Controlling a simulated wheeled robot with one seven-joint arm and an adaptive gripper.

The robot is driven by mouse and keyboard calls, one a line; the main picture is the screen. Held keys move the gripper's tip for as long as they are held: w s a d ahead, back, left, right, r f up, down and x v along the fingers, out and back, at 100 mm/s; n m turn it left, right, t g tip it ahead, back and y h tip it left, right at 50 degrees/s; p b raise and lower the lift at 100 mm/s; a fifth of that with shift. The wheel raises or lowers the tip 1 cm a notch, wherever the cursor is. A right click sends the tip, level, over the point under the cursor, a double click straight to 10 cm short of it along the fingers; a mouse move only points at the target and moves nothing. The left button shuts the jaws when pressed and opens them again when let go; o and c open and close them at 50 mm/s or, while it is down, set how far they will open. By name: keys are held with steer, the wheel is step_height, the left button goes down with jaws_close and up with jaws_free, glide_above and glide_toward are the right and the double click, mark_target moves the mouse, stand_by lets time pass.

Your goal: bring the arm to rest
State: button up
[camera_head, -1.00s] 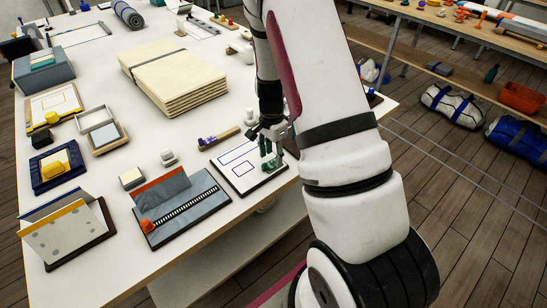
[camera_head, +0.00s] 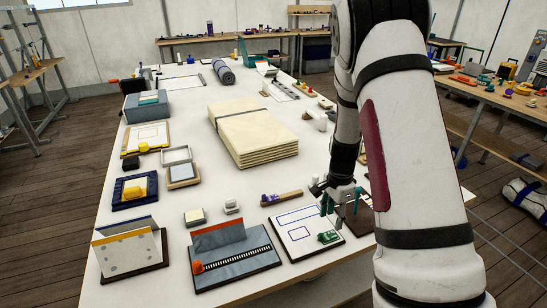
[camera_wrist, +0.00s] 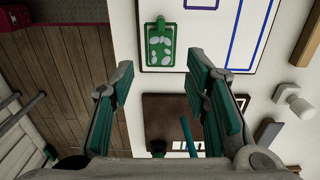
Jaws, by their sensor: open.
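My gripper (camera_head: 337,208) is open and empty at the table's right edge, near a white board (camera_head: 291,236) with blue outlines. In the wrist view my gripper (camera_wrist: 160,75) shows its teal finger pads spread wide apart with nothing between them. A green piece with pale spots (camera_head: 329,238) lies on the board, apart from the fingers. It also shows in the wrist view (camera_wrist: 160,43), beyond the fingertips. My arm comes down from the upper right and hides part of the table's right side.
The white table (camera_head: 185,205) carries a cream stack (camera_head: 252,133), a grey pouch panel (camera_head: 236,265), a standing dotted panel (camera_head: 127,253) and a blue tray (camera_head: 134,190). A dark brown board (camera_head: 365,222) lies beside my gripper. A side bench (camera_head: 480,128) stands at right.

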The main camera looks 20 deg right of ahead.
steer(key=s+a+r+n+t, duration=0.15)
steer(key=a+r+n, duration=0.35)
steer(key=r, duration=0.6)
steer(key=s+a+r+n+t, duration=0.1)
steer(key=s+a+r+n, duration=0.2)
steer(key=a+r, duration=0.5)
steer(key=s+a+r+n+t, duration=0.1)
steer(key=s+a+r+n, duration=0.1)
steer(key=s+r+n, duration=0.2)
steer(key=s+a+r+n+t, duration=0.2)
steer(key=s+r+n, duration=0.3)
steer(key=s+r, duration=0.3)
steer(key=s+a, duration=0.1)
steer(key=s, duration=0.3)
steer(key=shift+s+r+n, duration=0.2)
steer(key=shift+r+n, duration=0.1)
